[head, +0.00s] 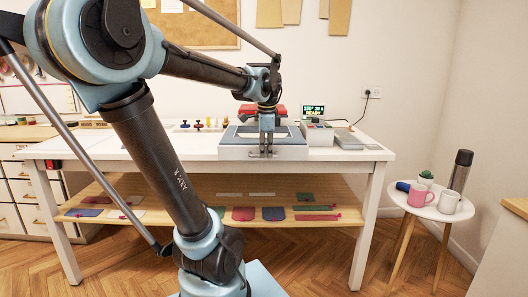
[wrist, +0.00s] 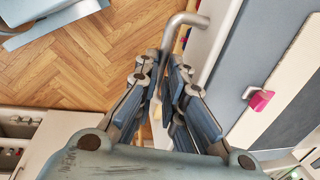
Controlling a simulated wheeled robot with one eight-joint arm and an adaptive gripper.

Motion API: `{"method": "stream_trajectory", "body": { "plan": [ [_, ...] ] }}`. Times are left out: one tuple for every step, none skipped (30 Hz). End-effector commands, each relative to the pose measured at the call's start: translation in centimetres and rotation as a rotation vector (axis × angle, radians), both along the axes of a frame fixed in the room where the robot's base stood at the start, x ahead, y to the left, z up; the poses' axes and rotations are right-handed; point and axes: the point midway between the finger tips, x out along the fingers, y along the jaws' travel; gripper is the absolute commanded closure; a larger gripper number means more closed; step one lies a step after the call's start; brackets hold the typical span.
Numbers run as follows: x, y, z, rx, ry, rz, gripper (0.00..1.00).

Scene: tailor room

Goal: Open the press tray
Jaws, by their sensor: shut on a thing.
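The press tray (head: 235,153) is a low grey-blue unit with a pale front, on the white table near its front edge. Its bent metal handle (wrist: 186,22) sticks out from the pale front in the wrist view. My gripper (head: 266,150) is in front of the tray, and its fingers (wrist: 174,72) are closed around the handle bar. The fingers hide part of the handle. How far the tray is out cannot be told. A grey surface with a small pink piece (wrist: 261,99) lies behind the front in the wrist view.
A small lit display (head: 313,111) stands behind the tray, and grey boxes (head: 347,140) stand to its right. The white table (head: 110,146) has a wooden shelf below with coloured pieces. A round side table (head: 424,208) with mugs stands at right. The floor in front is mostly clear.

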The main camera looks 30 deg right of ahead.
Motion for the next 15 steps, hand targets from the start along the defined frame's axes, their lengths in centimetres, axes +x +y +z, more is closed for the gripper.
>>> {"method": "stream_trajectory", "body": {
  "plan": [
    [0.05,-0.06,0.11,-0.001,-0.001,0.0,1.0],
    [0.05,-0.07,0.13,-0.001,-0.001,0.0,1.0],
    [0.05,-0.08,0.12,-0.001,-0.001,0.0,0.83],
    [0.05,-0.08,0.12,-0.001,-0.001,0.0,0.77],
    [0.05,-0.08,0.11,-0.001,-0.001,0.0,0.7],
    [0.05,-0.06,0.09,-0.001,-0.001,0.0,0.7],
    [0.05,-0.06,0.09,-0.001,-0.001,0.0,0.7],
    [0.05,-0.06,0.09,-0.001,-0.001,0.0,0.7],
    [0.05,-0.05,0.07,-0.001,-0.001,0.0,0.7],
    [0.05,-0.05,0.07,0.0,0.0,0.0,0.7],
    [0.05,-0.05,0.06,0.0,0.0,0.0,0.7],
    [0.04,-0.05,0.06,0.0,0.0,0.0,0.7],
    [0.04,-0.05,0.05,0.0,0.0,0.0,0.7],
    [0.04,-0.05,0.06,0.0,0.0,0.0,0.7],
    [0.04,-0.04,0.09,0.0,0.0,0.0,0.7]
  ]
}}
